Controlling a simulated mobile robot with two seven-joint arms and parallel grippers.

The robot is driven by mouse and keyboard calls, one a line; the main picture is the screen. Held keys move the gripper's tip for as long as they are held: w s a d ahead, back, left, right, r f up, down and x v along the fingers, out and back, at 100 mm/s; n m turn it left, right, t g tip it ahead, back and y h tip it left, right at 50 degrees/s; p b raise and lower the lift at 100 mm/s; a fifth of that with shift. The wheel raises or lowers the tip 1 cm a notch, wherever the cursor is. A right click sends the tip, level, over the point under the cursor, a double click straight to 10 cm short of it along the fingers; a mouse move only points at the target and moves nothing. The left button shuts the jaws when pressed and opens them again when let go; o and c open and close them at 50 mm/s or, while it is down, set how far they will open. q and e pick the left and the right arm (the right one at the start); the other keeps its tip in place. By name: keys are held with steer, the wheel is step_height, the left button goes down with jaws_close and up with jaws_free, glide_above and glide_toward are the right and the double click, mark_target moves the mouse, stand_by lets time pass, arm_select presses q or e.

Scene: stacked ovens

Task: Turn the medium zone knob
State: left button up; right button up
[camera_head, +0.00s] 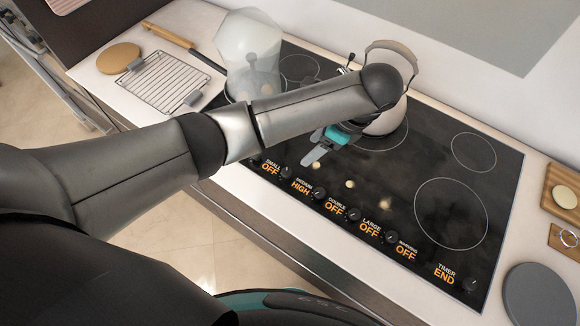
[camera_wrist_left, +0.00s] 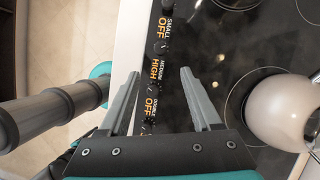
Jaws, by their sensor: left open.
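The medium zone knob (camera_head: 287,173) is a small black knob on the front edge of the black cooktop (camera_head: 395,170), left of its label, which reads MEDIUM HIGH. It also shows in the left wrist view (camera_wrist_left: 160,47), between the SMALL and MEDIUM labels. My left gripper (camera_head: 312,158) is above the front knob row, partly hidden behind my arm. In the left wrist view the left gripper (camera_wrist_left: 160,72) has its two fingers spread apart, on either side of the MEDIUM HIGH label, with nothing between them. I cannot tell its exact height above the panel. My right gripper is not in view.
A pale kettle (camera_wrist_left: 283,110) stands on a burner close to the gripper's right. A clear glass vessel (camera_head: 247,45) stands at the back left. A wire rack (camera_head: 165,80) lies on the left counter, a grey round plate (camera_head: 540,297) on the right. Neighbouring knobs sit close by.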

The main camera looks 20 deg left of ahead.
arm_select(q)
steer(key=b, duration=0.3)
glide_toward(287, 172)
steer(key=x, duration=0.8)
steer(key=shift+a, duration=0.1)
jaws_close()
